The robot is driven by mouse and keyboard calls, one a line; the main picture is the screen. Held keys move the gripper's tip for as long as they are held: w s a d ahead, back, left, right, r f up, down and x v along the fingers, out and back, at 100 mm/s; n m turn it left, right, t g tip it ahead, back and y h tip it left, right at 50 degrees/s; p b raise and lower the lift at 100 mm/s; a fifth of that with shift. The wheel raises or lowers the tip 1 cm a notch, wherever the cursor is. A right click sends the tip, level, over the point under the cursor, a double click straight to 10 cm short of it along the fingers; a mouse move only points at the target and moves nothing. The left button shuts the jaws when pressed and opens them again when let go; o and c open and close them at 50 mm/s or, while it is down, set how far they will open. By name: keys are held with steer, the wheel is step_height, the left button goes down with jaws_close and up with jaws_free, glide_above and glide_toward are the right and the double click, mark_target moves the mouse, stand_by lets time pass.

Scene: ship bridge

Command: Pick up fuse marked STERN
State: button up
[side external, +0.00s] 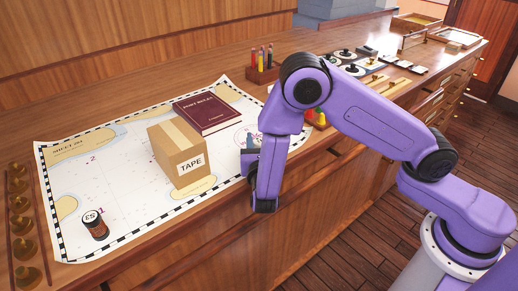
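A short dark cylinder (95,227) with a coppery lower part stands on the chart at the front left. Its pale top carries a short black mark, and I cannot read STERN on it. No other thing in view shows the word STERN. My gripper (252,150) is at the end of the purple arm, over the chart's right part, beside the cardboard box and well to the right of the cylinder. The arm largely hides the gripper, so its fingers and anything between them cannot be made out.
A cardboard box (177,155) marked TAPE and a dark red book (208,113) lie on the chart (130,190). Brass weights (25,247) line the left edge. A pen holder (262,72) stands behind. Colored items (319,118) are partly behind my arm. The chart's front left is mostly clear.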

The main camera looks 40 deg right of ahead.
steer(key=c, duration=0.3)
steer(key=shift+r, duration=0.1)
